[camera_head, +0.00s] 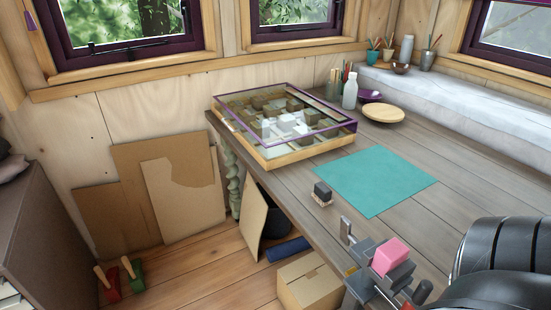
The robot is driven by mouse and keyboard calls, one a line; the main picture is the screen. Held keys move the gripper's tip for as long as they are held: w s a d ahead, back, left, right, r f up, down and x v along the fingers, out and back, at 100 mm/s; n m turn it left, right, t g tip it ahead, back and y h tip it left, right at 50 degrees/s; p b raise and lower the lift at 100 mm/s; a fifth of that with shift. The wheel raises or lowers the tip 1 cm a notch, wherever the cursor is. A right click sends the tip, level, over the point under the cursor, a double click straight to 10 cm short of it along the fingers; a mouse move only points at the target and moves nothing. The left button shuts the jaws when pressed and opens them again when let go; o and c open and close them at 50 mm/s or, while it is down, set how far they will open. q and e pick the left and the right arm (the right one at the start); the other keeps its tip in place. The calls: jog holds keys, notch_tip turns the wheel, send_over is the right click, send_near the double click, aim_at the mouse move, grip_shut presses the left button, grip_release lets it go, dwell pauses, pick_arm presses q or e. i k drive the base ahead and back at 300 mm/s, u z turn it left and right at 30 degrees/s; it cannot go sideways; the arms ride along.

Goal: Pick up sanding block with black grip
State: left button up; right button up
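A small block with a dark, black-looking top and a pale underside (322,193), matching the sanding block with black grip, sits on the wooden table (410,215) near its front edge. It lies just left of a teal mat (375,182) and seems not to touch it. Nothing holds it. A black part of my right arm fills the lower right corner, well to the right of the block. My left arm and gripper are out of the picture.
A glass-topped display case (284,118) stands behind the sanding block. A wooden plate (383,113) and white bottle (350,91) stand farther back. A cardboard box (308,284) is on the floor.

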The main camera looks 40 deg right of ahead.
aim_at(322, 194)
jog(key=i, duration=2.3)
jog(key=z, duration=4.35)
